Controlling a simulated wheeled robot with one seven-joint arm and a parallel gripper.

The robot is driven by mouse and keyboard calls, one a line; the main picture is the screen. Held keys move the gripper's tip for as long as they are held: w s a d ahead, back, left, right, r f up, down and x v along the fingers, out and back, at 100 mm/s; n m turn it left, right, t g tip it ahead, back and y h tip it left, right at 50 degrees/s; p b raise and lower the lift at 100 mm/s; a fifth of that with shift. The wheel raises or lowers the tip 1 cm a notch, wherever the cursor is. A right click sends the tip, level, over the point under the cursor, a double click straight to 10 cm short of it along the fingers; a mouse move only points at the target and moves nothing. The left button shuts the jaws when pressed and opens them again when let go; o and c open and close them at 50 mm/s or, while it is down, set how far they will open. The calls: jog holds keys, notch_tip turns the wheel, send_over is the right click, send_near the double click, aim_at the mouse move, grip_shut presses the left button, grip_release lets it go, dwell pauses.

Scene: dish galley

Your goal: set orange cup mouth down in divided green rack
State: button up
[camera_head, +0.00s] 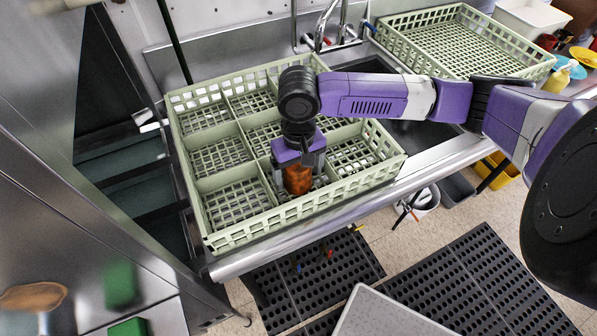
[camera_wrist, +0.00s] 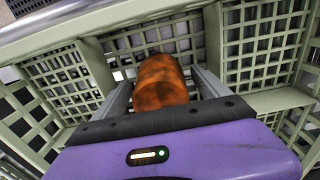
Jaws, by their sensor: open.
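The orange cup (camera_head: 298,180) is in a front compartment of the divided green rack (camera_head: 225,239), near the middle of the front row. In the wrist view the cup (camera_wrist: 161,82) shows a closed, mottled orange end toward my gripper, so it appears mouth down. My gripper (camera_head: 297,164) points down over the cup. In the wrist view its two fingers (camera_wrist: 160,90) stand on either side of the cup, open, with small gaps visible. The cup's lower rim is hidden, so I cannot tell whether it rests on the rack floor.
The other compartments of the rack look empty, with dividers (camera_head: 226,176) between them. A second green rack (camera_head: 462,40) without dividers stands at the back right. A faucet (camera_head: 325,25) rises behind the dark sink basin (camera_head: 408,135). Steel walls stand close at left.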

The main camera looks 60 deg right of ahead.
notch_tip(320, 180, up, 12)
jog(key=shift+r+b, duration=0.15)
jog(key=shift+b, duration=0.4)
dwell(0.6)
